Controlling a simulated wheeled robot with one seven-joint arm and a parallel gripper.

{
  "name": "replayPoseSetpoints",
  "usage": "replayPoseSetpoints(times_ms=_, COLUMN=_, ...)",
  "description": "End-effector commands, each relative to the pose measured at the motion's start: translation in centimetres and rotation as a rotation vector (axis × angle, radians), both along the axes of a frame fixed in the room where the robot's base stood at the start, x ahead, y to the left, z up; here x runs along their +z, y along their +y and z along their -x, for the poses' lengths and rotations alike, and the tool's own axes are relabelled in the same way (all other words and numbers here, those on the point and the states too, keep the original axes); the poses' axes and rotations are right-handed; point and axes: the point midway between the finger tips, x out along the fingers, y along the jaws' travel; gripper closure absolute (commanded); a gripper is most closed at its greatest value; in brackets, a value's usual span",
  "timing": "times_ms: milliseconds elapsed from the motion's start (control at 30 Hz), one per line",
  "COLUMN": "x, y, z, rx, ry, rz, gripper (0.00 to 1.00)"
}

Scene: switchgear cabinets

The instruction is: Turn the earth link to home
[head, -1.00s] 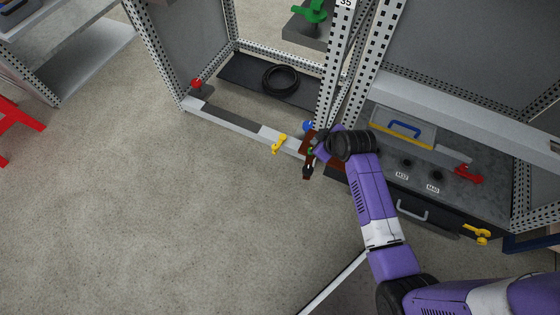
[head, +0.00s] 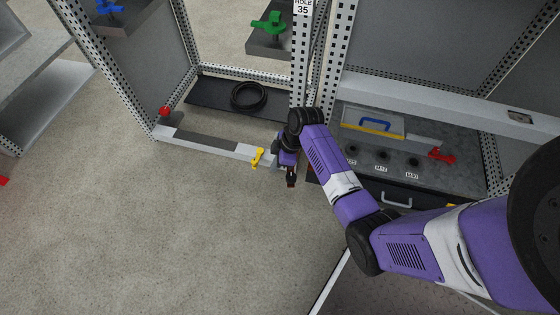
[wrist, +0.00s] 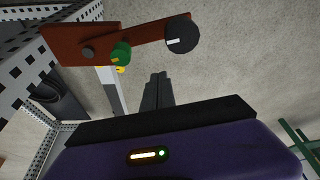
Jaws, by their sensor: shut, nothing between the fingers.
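In the wrist view, a reddish-brown plate (wrist: 65,45) carries a flat brown link arm (wrist: 150,34). A green knob (wrist: 121,53) with a yellow mark sits near the link's inner end, and a black round knob (wrist: 181,33) with a white mark is at its outer end. My gripper (wrist: 157,80) is shut and empty, its fingertips apart from the link and below the black knob in the picture. In the head view, my gripper (head: 291,183) points down beside the cabinet's front post; my arm hides most of the link there.
A yellow handle (head: 258,157) on the cabinet's front rail is close left of my gripper. A red knob (head: 164,111) and a black cable coil (head: 248,96) are farther left. A bench with a red handle (head: 441,156) stands right. Floor in front is clear.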

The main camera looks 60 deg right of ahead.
Motion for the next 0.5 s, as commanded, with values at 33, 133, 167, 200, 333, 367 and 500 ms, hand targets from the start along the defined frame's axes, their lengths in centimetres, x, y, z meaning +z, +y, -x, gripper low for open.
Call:
replayPoseSetpoints(times_ms=33, x=-1.4, y=0.2, z=-0.2, rx=0.001, ry=0.002, rz=-0.002, gripper=1.0)
replayPoseSetpoints(times_ms=133, x=-3.2, y=0.6, z=-0.7, rx=0.002, ry=0.002, rz=-0.001, gripper=1.0)
replayPoseSetpoints(times_ms=167, x=-3.2, y=0.4, z=-0.6, rx=-0.002, ry=0.001, rz=0.0, gripper=1.0)
replayPoseSetpoints(times_ms=200, x=-2.9, y=-0.2, z=0.2, rx=-0.005, ry=0.0, rz=0.0, gripper=1.0)
replayPoseSetpoints(times_ms=333, x=-2.8, y=-1.1, z=1.5, rx=-0.003, ry=-0.001, rz=0.001, gripper=1.0)
replayPoseSetpoints(times_ms=367, x=-2.8, y=-1.2, z=1.7, rx=-0.002, ry=0.0, rz=0.0, gripper=1.0)
replayPoseSetpoints(times_ms=500, x=-2.7, y=-1.6, z=2.4, rx=-0.001, ry=0.0, rz=0.001, gripper=1.0)
